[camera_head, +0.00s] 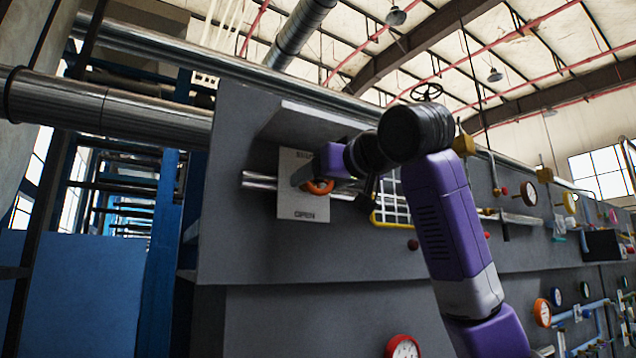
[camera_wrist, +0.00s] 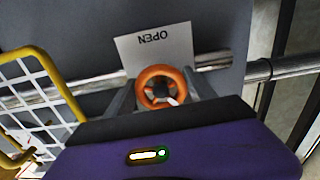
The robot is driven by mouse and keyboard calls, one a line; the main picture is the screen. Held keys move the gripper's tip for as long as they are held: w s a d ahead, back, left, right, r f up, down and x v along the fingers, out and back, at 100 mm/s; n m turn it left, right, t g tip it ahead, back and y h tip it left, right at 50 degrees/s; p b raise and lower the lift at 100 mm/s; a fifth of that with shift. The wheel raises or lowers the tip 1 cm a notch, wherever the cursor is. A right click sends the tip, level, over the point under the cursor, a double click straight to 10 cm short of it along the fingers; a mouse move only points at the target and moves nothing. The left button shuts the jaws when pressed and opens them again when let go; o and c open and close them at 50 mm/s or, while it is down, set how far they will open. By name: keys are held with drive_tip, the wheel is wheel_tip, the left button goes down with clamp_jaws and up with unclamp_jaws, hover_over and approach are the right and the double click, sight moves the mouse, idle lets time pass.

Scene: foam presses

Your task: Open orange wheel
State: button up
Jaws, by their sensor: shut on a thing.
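The orange wheel (camera_head: 320,187) is mounted on a pipe in front of a grey plate (camera_head: 303,207) marked OPEN at its lower edge. In the head view my gripper (camera_head: 308,180) reaches it from the right and hides much of its upper part. In the wrist view the orange wheel (camera_wrist: 161,86) sits between the two fingers of my gripper (camera_wrist: 160,92), which are shut on it. The word OPEN shows upside down on the plate (camera_wrist: 157,46) behind the wheel. The wheel's lower edge is partly hidden by my gripper's body in the wrist view.
A horizontal metal pipe (camera_head: 258,181) runs behind the wheel along the grey panel (camera_head: 240,230). A yellow-framed white grid (camera_head: 391,203) is close to my wrist, and also shows at the left of the wrist view (camera_wrist: 45,95). A grey ledge (camera_head: 312,122) juts out above.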

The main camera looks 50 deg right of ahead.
drive_tip(key=n, duration=0.5)
drive_tip(key=shift+d+n, duration=0.15)
drive_tip(key=shift+n, duration=0.15)
drive_tip(key=n+p, duration=0.1)
drive_tip(key=n, duration=0.3)
drive_tip(key=shift+n, duration=0.4)
drive_tip(key=o, duration=1.4)
drive_tip(key=shift+r, duration=0.1)
drive_tip(key=shift+s, duration=0.1)
drive_tip(key=b+v, duration=0.3)
drive_tip(key=v, duration=0.4)
drive_tip(key=shift+s, duration=0.4)
